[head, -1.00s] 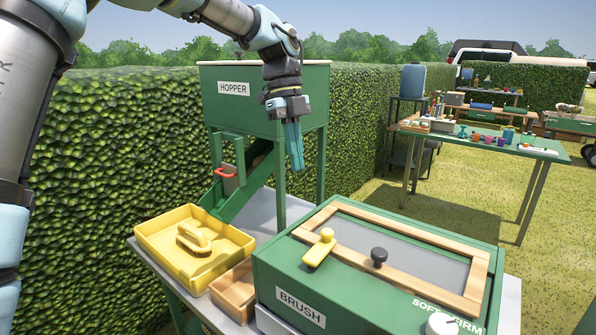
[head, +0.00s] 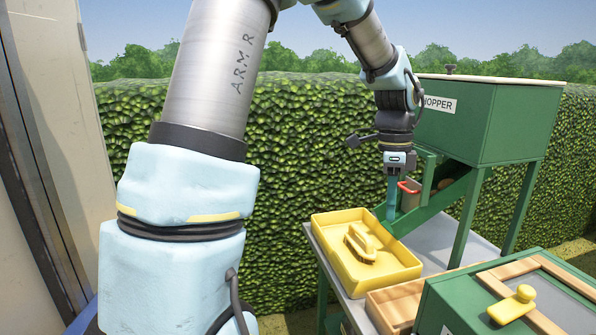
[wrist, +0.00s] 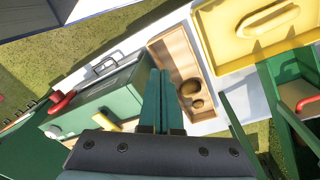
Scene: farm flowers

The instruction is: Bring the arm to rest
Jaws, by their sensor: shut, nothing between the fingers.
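My gripper (head: 391,214) hangs fingers down in the head view, in front of the green chute. Its teal fingers are together with nothing between them; they also show in the wrist view (wrist: 160,74). My arm reaches across the upper part of the head view. In the wrist view the fingers overlap the edge of a wooden box (wrist: 158,47), seen from above.
A yellow tray (head: 331,249) holds a brush (head: 361,243). The wooden box has brown round things (wrist: 190,88) in it. The green hopper (head: 495,130) stands behind; a green brush box (head: 455,303) is at lower right. A hedge (head: 295,180) lies behind.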

